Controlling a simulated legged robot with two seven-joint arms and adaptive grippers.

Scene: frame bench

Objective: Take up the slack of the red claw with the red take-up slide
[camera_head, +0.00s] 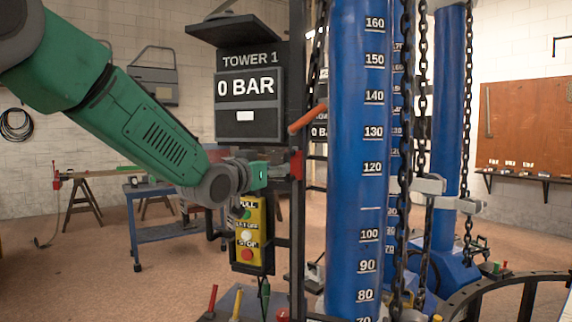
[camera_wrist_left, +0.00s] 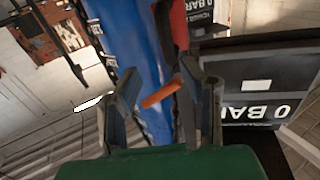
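A red block (camera_head: 297,165), which looks like the red take-up slide, sits on the dark upright post left of the near blue tower. In the left wrist view a red part (camera_wrist_left: 178,22) shows beyond the fingers. An orange handle (camera_head: 308,118) sticks out at a slant above the red block; in the left wrist view this orange handle (camera_wrist_left: 162,93) appears between the fingertips. My left gripper (camera_head: 283,167) is just left of the red block, its fingers apart (camera_wrist_left: 163,78). I cannot tell whether it touches the block. I cannot make out a red claw. My right gripper is out of view.
The near blue tower (camera_head: 355,200) with a printed scale stands right of the post, with dark chains (camera_head: 405,150) beside it. A display box (camera_head: 248,95) reading 0 BAR and a yellow button panel (camera_head: 250,232) are close to my arm. Coloured levers (camera_head: 236,304) stand below.

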